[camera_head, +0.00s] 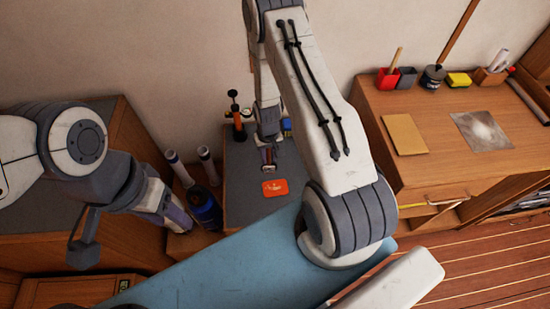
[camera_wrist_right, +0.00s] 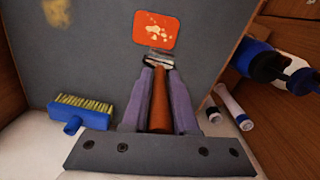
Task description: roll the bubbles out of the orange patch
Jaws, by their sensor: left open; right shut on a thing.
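The orange patch (camera_head: 275,188) lies flat on the dark grey worktop. In the right wrist view the orange patch (camera_wrist_right: 143,38) carries several pale blotches, the bubbles, around its middle. My right gripper (camera_wrist_right: 160,75) is shut on the reddish-brown handle of a roller (camera_wrist_right: 160,108). The roller's metal head points at the patch's near edge, just short of it in the picture; I cannot tell its height above the worktop. In the head view my right gripper (camera_head: 268,158) is behind the patch. My left gripper (camera_head: 178,214) is open at the left, beside the dark blue bottle, away from the patch.
A blue brush with yellow bristles (camera_wrist_right: 92,112) lies left of my right gripper. Pale rolled tubes (camera_head: 207,160) and a dark blue bottle (camera_head: 204,208) stand left of the worktop. A wooden desk (camera_head: 440,160) holds cups and sheets at the right.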

